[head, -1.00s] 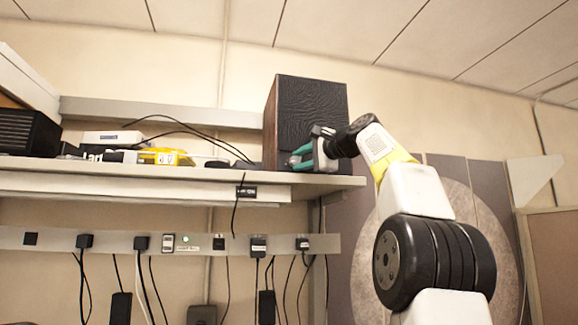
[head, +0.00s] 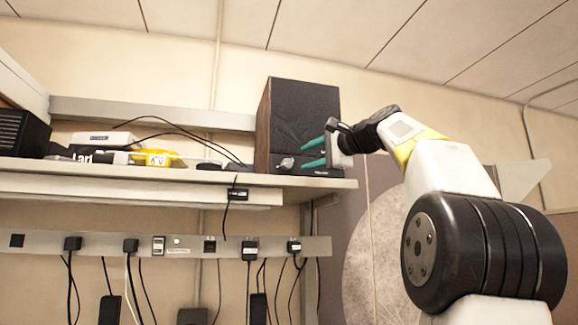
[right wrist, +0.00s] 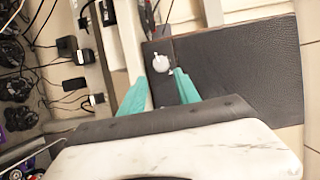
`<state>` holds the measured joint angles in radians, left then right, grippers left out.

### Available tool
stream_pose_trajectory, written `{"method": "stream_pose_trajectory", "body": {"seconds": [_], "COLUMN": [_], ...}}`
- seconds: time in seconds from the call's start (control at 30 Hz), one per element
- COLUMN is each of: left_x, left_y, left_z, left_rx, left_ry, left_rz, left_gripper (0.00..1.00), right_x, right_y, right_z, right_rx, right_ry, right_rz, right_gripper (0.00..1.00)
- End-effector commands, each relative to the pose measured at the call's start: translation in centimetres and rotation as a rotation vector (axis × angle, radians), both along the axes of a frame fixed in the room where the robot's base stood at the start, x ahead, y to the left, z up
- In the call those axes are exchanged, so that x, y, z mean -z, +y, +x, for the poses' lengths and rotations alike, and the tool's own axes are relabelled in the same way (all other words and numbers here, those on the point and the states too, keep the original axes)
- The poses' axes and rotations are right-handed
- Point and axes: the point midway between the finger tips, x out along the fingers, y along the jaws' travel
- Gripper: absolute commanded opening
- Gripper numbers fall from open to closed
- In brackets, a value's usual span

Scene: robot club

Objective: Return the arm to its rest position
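My right gripper (head: 304,155) is in front of the right part of a dark speaker box at the shelf's right end. Its two green fingers are spread apart with nothing between them, and they point left toward the speaker. In the right wrist view the fingers (right wrist: 160,92) are also apart and empty. My right arm is raised and bent, coming in from the lower right. My left gripper is in neither view.
The speaker (head: 295,125) has a small knob (head: 286,163) and stands on the shelf (head: 180,178). Yellow and white items (head: 158,158) lie on the shelf's left. A power strip (head: 120,244) with several plugs and hanging cables runs below.

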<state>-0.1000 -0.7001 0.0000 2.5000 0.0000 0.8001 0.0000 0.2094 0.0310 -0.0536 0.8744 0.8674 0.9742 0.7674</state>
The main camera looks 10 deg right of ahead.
Motion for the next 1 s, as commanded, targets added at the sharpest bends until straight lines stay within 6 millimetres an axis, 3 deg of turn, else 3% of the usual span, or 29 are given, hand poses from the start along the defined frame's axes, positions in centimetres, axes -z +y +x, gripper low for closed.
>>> {"method": "stream_pose_trajectory", "body": {"seconds": [0.53, 0.67, 0.77, 0.87, 1.0], "left_x": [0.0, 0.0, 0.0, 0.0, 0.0], "left_y": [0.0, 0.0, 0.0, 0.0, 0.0], "left_z": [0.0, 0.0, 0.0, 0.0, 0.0], "left_rx": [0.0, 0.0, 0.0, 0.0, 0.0], "left_ry": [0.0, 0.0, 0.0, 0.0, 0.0], "left_rz": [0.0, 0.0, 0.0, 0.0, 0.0], "left_gripper": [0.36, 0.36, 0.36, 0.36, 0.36], "right_x": [0.0, 1.3, 4.5, 9.7, 18.4], "right_y": [-0.1, 0.3, 1.2, 2.6, 4.8], "right_z": [-0.2, -0.4, -1.0, -2.4, -5.6], "right_rx": [0.0, 0.002, 0.002, -0.012, -0.061], "right_ry": [0.0, 0.019, 0.065, 0.128, 0.215], "right_rz": [-0.001, -0.032, -0.108, -0.238, -0.461], "right_gripper": [0.39, 0.39, 0.39, 0.39, 0.39]}}
